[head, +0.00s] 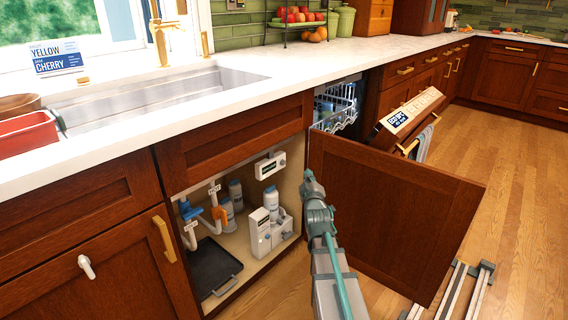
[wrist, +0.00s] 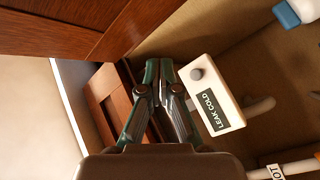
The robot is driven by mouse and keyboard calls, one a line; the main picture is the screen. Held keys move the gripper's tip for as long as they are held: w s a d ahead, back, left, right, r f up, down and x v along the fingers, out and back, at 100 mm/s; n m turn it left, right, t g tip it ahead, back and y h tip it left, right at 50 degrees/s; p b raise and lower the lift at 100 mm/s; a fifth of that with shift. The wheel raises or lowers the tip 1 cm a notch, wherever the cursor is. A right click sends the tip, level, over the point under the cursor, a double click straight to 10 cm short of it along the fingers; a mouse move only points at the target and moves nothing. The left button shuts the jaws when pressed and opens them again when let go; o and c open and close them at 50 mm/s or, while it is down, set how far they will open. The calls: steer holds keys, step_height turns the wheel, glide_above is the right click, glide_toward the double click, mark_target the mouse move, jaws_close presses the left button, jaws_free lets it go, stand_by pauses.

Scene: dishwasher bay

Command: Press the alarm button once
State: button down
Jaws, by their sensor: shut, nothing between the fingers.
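The leak alarm is a white box (head: 270,166) on the inner right side of the open under-sink cabinet. In the wrist view the alarm box (wrist: 212,95) carries a dark label reading "LEAK COLD". A round grey button (wrist: 197,74) stands on its face near one end. My gripper (wrist: 159,78) is shut and empty, with its fingertips just left of the box in that picture. I cannot tell whether it touches the box. In the head view my gripper (head: 309,182) is at the cabinet opening, right of and slightly below the alarm.
The open cabinet door (head: 390,215) stands to the right of my arm. Inside the cabinet are pipes (head: 217,205), bottles (head: 236,194), a white unit (head: 262,235) and a dark tray (head: 212,268). The dishwasher (head: 340,108) is open behind the door.

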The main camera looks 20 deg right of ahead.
steer(key=w+a+p, duration=0.3)
steer(key=w+p, duration=0.4)
steer(key=p, duration=0.1)
steer(key=shift+w+a+p, duration=0.2)
steer(key=shift+a+p, duration=0.15)
steer(key=shift+p, duration=0.05)
steer(key=shift+w+a+p, duration=0.35)
steer(key=shift+w+p, duration=0.45)
steer(key=shift+p, duration=0.25)
stand_by(1.8)
steer(key=shift+s, duration=0.15)
steer(key=shift+s+d+b, duration=0.35)
steer(key=shift+s+b, duration=0.2)
steer(key=shift+s, duration=0.1)
stand_by(0.3)
steer(key=shift+s+d+b, duration=0.35)
steer(key=shift+s+b, duration=0.3)
steer(key=shift+s, duration=0.1)
steer(key=shift+s+d+b, duration=0.4)
steer(key=shift+s+b, duration=0.3)
steer(key=shift+s, duration=0.05)
steer(key=shift+s+d+b, duration=0.35)
steer(key=shift+s+b, duration=0.3)
steer(key=shift+s, duration=0.1)
